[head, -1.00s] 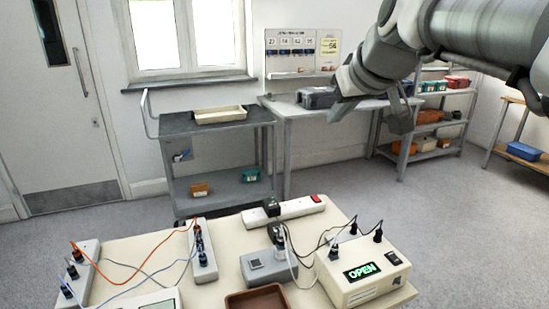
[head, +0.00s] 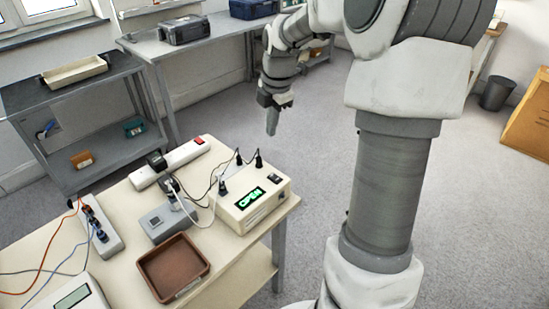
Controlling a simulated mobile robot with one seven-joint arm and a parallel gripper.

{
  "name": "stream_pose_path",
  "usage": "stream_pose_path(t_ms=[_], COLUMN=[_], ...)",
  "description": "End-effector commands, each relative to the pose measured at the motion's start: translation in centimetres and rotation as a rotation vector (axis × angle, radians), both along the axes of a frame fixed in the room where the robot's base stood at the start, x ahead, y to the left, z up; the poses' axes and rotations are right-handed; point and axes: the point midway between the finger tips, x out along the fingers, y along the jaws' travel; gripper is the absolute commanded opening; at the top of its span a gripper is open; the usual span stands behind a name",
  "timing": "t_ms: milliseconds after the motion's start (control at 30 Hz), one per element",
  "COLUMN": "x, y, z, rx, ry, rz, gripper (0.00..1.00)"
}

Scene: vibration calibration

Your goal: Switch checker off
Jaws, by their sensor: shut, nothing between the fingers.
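The checker (head: 262,212) is a cream box at the table's right end. Its green display (head: 250,198) is lit and reads "OPEN". A small dark rocker switch (head: 275,179) sits on its face, right of the display; its position is too small to tell. Black plugs and cables run into its back edge. My gripper (head: 272,128) points down beyond the checker's back right side, apart from it. Its fingers look shut and empty.
A brown tray (head: 173,268), a grey socket box (head: 166,222) and power strips (head: 183,159) share the cream table (head: 232,268). Loose cables cross the tabletop. A grey cart (head: 100,95) and a workbench (head: 215,38) stand behind. Floor right of the table is clear.

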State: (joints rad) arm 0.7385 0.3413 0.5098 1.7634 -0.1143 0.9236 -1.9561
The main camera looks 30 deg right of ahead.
Motion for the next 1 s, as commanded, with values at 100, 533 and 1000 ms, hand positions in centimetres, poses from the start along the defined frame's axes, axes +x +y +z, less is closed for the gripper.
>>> stream_pose_path(t_ms=[100, 533, 1000], x=[-0.6, -1.0, -0.3], y=[-0.4, -0.6, -0.3], z=[-1.0, -1.6, -8.0], rx=[-0.006, -0.012, -0.01], ry=[0.032, 0.049, 0.052], rz=[0.102, 0.17, 0.169], gripper=[0.0, 0.0, 0.0])
